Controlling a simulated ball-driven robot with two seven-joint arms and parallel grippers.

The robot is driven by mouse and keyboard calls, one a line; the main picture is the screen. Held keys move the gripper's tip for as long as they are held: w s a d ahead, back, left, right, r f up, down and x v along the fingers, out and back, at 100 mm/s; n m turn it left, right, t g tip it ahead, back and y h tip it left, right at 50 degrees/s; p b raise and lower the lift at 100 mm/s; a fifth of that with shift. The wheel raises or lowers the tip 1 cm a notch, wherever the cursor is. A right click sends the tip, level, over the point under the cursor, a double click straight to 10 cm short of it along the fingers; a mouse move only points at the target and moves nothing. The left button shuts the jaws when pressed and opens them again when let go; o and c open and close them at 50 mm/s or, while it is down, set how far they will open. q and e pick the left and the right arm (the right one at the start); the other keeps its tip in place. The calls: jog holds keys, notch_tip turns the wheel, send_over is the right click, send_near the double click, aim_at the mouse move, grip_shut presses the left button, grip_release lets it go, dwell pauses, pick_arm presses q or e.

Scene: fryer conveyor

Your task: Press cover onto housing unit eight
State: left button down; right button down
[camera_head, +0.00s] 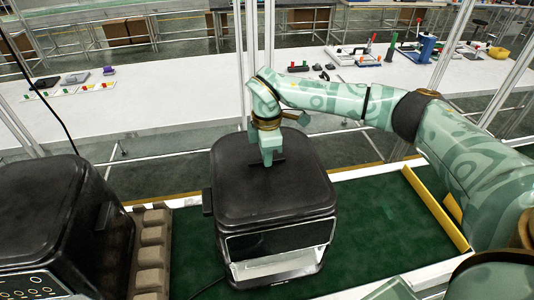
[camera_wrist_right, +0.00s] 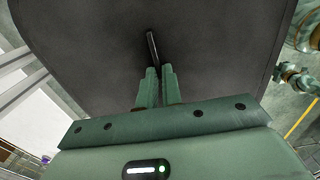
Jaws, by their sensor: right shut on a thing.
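A black fryer housing (camera_head: 325,232) stands on the green conveyor, with a silver-edged front panel and a light lower tray. Its black, rounded cover (camera_head: 240,190) lies on top and looks level; I cannot tell whether it is fully pressed down. My right gripper (camera_head: 268,163) points down at the rear middle of the cover. In the right wrist view the gripper's two fingers (camera_wrist_right: 158,78) are close together on a thin dark bar (camera_wrist_right: 152,46) standing out from the grey-black cover surface (camera_wrist_right: 215,45). The fingers hide part of the bar. My left gripper is not in view.
Another black fryer (camera_head: 50,215) stands at the left, with brown moulded packing (camera_head: 152,240) beside it. A yellow guide (camera_head: 435,207) lies on the right of the green belt (camera_head: 375,225). Behind is a white table (camera_head: 180,95) with small parts and tools. Upright metal posts stand close behind the fryer.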

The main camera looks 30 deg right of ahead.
jog(key=shift+f, duration=0.35)
dwell(0.5)
jog(key=c, duration=1.2)
grip_release()
jog(key=shift+o, duration=0.2)
jog(key=shift+r, duration=0.1)
jog(key=shift+r+p, duration=2.85)
jog(key=shift+r, duration=0.6)
